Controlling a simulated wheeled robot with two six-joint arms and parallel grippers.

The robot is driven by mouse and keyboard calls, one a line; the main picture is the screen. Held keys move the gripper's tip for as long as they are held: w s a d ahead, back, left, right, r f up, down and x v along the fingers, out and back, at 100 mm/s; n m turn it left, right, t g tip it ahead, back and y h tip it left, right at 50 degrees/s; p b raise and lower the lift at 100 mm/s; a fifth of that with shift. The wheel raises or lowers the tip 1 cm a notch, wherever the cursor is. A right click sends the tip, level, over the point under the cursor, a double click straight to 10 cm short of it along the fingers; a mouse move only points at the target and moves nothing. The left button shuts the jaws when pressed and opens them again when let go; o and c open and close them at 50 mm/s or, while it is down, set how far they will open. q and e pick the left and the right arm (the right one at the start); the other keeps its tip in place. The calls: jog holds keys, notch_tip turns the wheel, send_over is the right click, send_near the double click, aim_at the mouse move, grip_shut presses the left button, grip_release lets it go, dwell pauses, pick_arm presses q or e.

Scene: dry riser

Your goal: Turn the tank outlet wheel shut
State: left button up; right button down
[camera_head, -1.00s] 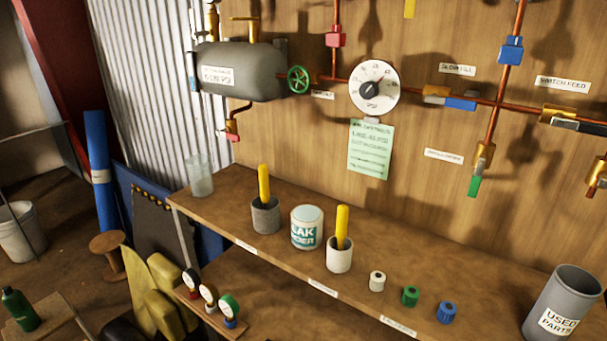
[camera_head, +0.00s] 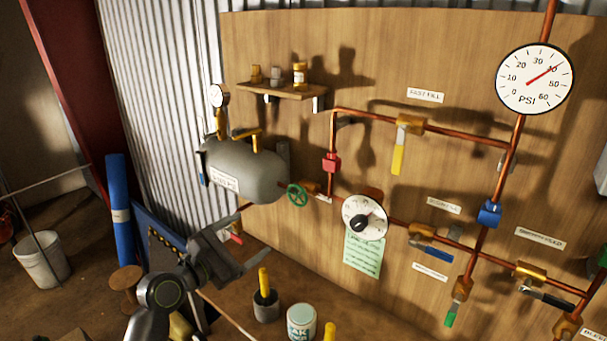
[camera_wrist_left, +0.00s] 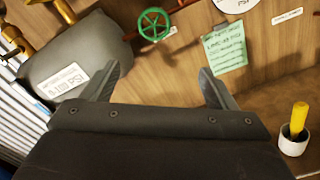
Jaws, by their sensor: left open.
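The tank outlet wheel is a small green handwheel (camera_head: 297,194) on the copper pipe at the right end of the grey tank (camera_head: 243,168). In the left wrist view the green wheel (camera_wrist_left: 154,24) shows near the top, beyond the fingers and a little left of the middle between them. My left gripper (camera_head: 252,240) is open and empty, below and to the left of the wheel, apart from it. Its two spread fingers (camera_wrist_left: 160,82) also show in the left wrist view. My right gripper is not in view.
A round dial (camera_head: 364,219) and a green note (camera_head: 362,254) are right of the wheel. A shelf (camera_head: 282,91) is above the tank. Cups with yellow sticks and a white tub (camera_head: 301,323) stand on the bench below. A large PSI gauge (camera_head: 535,79) hangs upper right.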

pick_arm(q)
notch_tip(320, 180, up, 2)
jog(key=p, duration=0.3)
send_near(296, 196)
jog(key=shift+n, duration=0.3)
jog(key=x, duration=0.9)
jog(key=shift+s, duration=0.1)
jog(key=shift+x, duration=0.95)
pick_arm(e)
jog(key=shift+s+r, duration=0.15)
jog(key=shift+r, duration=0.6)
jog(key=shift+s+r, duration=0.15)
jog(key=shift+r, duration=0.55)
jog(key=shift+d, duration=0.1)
pick_arm(q)
jog(key=c, duration=1)
jog(key=shift+o, duration=0.2)
jog(key=shift+b, duration=0.3)
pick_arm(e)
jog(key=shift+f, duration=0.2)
